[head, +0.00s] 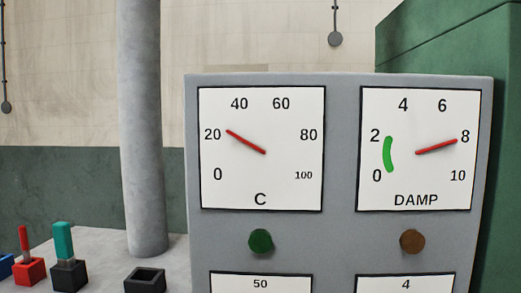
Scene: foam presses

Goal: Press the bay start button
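A grey panel (341,150) faces me with two white dials. The left dial (262,185), marked C, has its red needle a little above 20. The right dial (440,115), marked DAMP, has its red needle near 8 and a green arc between 0 and 2. Below the dials are a round green knob-like piece (261,241) and a round brown one (412,242). Neither carries a readable label, so I cannot tell whether either is the bay start button. Neither gripper is in view.
A grey column (145,130) stands on the light table (105,245) left of the panel. A red block (29,271), a black block with a teal piece (68,275) and an open black box (145,280) sit there. A green cabinet (495,200) stands at right.

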